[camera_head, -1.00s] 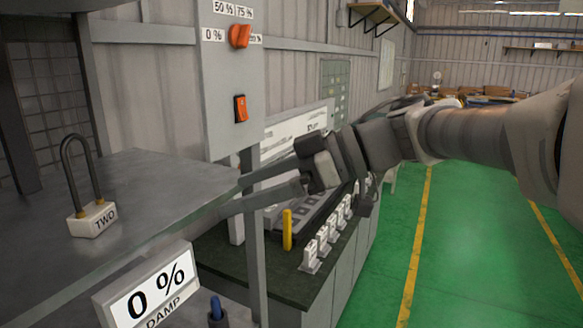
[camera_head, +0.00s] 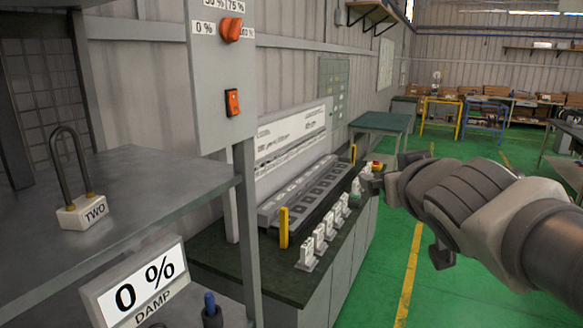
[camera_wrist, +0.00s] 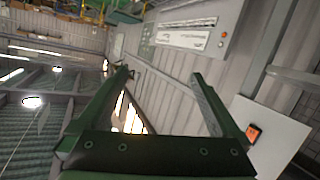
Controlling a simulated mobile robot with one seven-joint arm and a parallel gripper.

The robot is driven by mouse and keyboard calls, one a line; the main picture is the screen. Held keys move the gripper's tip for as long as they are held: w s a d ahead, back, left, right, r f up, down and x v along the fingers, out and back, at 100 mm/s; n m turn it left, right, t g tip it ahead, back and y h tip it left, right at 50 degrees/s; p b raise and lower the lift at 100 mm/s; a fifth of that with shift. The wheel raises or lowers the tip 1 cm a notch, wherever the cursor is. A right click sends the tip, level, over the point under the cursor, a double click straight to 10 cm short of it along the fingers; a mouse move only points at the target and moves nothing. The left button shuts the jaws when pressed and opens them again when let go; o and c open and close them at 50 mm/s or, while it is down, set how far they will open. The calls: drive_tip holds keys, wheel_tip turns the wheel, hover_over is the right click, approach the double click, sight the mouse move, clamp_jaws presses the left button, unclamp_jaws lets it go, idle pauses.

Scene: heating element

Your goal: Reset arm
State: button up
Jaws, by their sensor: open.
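My arm reaches in from the right side of the head view, over the green floor. My gripper (camera_wrist: 165,85) shows in the wrist view with its two dark green fingers spread wide and nothing between them. In the head view its fingers are mostly hidden behind my wrist. Past the fingers, the wrist view shows the corrugated wall and ceiling.
A metal shelf (camera_head: 150,185) at left holds a padlock-like weight marked TWO (camera_head: 80,210). A grey panel has an orange knob (camera_head: 231,29) and an orange switch (camera_head: 232,102). A dark bench (camera_head: 270,280) carries several white blocks (camera_head: 308,256). The green floor (camera_head: 375,285) is open.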

drive_tip(key=s+a+f+m+g+y, duration=0.1)
drive_tip(key=s+a+f+g, duration=0.1)
drive_tip(key=s+f+g, duration=0.7)
drive_tip(key=s+f, duration=0.8)
drive_tip(key=f, duration=0.1)
drive_tip(key=shift+s, duration=0.2)
